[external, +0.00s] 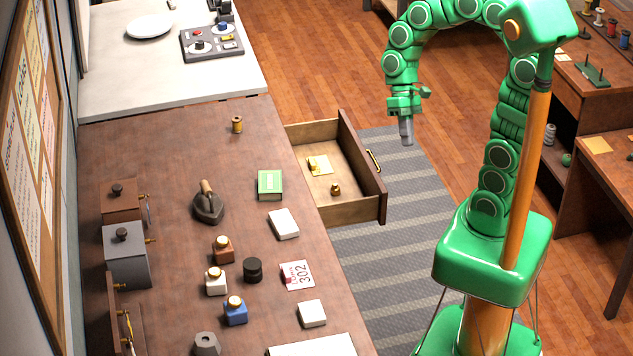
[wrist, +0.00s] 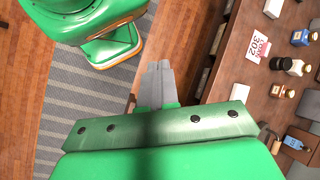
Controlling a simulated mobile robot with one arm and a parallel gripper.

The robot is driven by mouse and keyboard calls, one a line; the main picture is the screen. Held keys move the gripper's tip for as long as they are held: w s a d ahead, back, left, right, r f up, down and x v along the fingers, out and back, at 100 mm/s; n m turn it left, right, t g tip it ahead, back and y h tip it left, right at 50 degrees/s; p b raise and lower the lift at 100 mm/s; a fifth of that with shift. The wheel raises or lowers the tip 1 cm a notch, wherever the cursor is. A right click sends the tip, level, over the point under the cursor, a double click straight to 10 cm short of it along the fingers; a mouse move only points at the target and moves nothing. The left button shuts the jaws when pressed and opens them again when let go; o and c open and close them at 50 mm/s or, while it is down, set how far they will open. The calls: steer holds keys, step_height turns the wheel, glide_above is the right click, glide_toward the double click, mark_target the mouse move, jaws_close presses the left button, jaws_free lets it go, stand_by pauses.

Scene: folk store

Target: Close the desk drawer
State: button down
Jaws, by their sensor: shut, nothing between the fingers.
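The desk drawer (external: 335,172) is pulled out from the side of the brown wooden desk (external: 160,180). Its front panel with a brass handle (external: 373,161) faces the striped rug. A yellow paper and a small brass piece lie inside it. My gripper (external: 406,132) hangs above the floor, to the right of the drawer front and apart from the handle in the external view. Its fingers are together and empty, and they also show in the wrist view (wrist: 156,85). In the wrist view most of the drawer is hidden behind my gripper.
The desk top holds a flat iron (external: 208,204), a green book (external: 270,185), several small bottles and a 302 card (external: 297,275). A white counter (external: 170,60) adjoins the desk. A shelf desk (external: 590,110) stands at right.

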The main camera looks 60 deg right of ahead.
steer(key=w+d+f+m+t+y, duration=0.1)
steer(key=w+d+f+m+y, duration=0.15)
steer(key=w, duration=0.45)
steer(key=w+d+f+m+y, duration=0.1)
steer(key=w+d+m+y, duration=0.25)
steer(key=w, duration=0.35)
steer(key=w+d+f+m+t+y, duration=0.1)
steer(key=w+d+f+m+y, duration=0.1)
steer(key=w+y, duration=0.3)
steer(key=w+d+f+m+t+y, duration=0.1)
steer(key=w+d+f+m+t, duration=0.55)
steer(key=d, duration=0.55)
steer(key=s+d+f+m+t+h, duration=0.1)
steer(key=s+d+f+m+t, duration=0.15)
steer(key=d+f, duration=0.45)
steer(key=s+d+f+m+t+h, duration=0.2)
steer(key=d+f+m+t, duration=0.15)
steer(key=d+f, duration=0.45)
steer(key=s+d+f+m+t+h, duration=0.1)
steer(key=s+d+f+m+t, duration=0.1)
steer(key=d+f+m, duration=0.35)
steer(key=w+a+f+n, duration=0.1)
steer(key=w+a, duration=0.7)
steer(key=w, duration=0.1)
steer(key=shift+w, duration=0.25)
steer(key=shift+f, duration=0.1)
